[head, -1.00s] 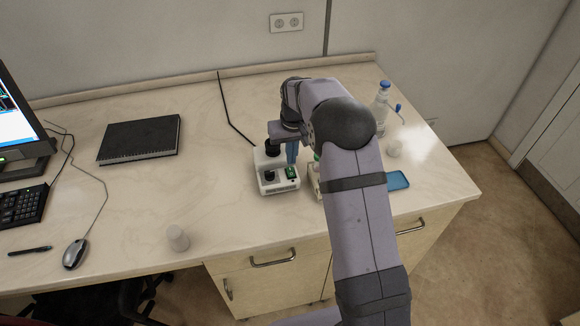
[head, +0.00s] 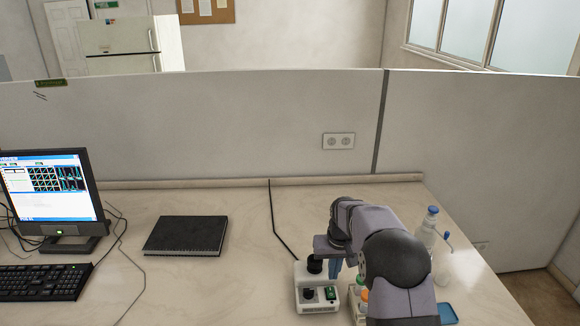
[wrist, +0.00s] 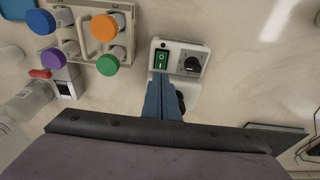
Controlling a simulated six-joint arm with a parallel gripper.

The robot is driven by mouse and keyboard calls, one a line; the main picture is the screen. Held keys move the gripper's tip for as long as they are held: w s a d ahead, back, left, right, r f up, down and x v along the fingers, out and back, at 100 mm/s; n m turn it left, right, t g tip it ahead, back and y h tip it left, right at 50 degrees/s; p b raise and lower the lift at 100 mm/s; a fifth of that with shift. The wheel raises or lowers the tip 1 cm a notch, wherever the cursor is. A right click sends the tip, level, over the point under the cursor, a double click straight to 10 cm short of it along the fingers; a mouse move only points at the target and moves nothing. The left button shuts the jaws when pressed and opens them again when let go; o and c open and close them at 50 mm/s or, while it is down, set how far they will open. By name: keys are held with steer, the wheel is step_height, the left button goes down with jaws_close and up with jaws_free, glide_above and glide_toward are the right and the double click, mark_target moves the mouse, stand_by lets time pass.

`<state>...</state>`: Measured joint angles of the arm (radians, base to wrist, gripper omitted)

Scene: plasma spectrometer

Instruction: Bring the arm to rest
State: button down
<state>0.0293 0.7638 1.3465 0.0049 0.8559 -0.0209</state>
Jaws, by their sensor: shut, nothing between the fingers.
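My gripper (head: 335,268) is over the small white device (head: 318,306) near the desk's front right. Its blue fingers are together and empty, pointing down near the device's green switch (head: 331,294). In the wrist view the closed fingers (wrist: 164,82) reach toward the device's front panel (wrist: 180,48), which has the green rocker switch (wrist: 161,61) and a black knob (wrist: 192,64). I cannot tell whether the fingertips touch the device. My arm covers part of the desk to the right.
A rack (wrist: 88,40) with orange, blue, purple and green capped vials stands beside the device. A clear bottle (head: 428,230) and a blue tray (head: 447,313) are at the right. A black notebook (head: 186,236), monitor (head: 50,196) and keyboard (head: 42,283) are at the left.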

steer(key=s+f+g, duration=0.1)
steer(key=s+f, duration=0.1)
steer(key=s, duration=0.1)
steer(key=s+f, duration=0.2)
steer(key=s, duration=0.2)
steer(key=s+f+g, duration=0.1)
steer(key=s+f, duration=0.2)
steer(key=shift+s+a+f+g, duration=0.1)
steer(key=shift+s+g, duration=0.2)
steer(key=shift+s, duration=0.1)
steer(key=shift+g, duration=0.6)
steer(key=s, duration=0.8)
steer(key=shift+a+f, duration=0.1)
steer(key=shift+a, duration=0.05)
steer(key=s+r, duration=0.2)
steer(key=s, duration=0.6)
steer(key=s+r, duration=0.3)
steer(key=s, duration=0.6)
steer(key=shift+t, duration=0.9)
steer(key=shift+w+a+r+b, duration=0.25)
steer(key=shift+w+r+b, duration=0.15)
steer(key=shift+w+r, duration=0.4)
steer(key=shift+w+a+r+b, duration=0.3)
steer(key=shift+w+r, duration=0.2)
steer(key=shift+r, duration=0.45)
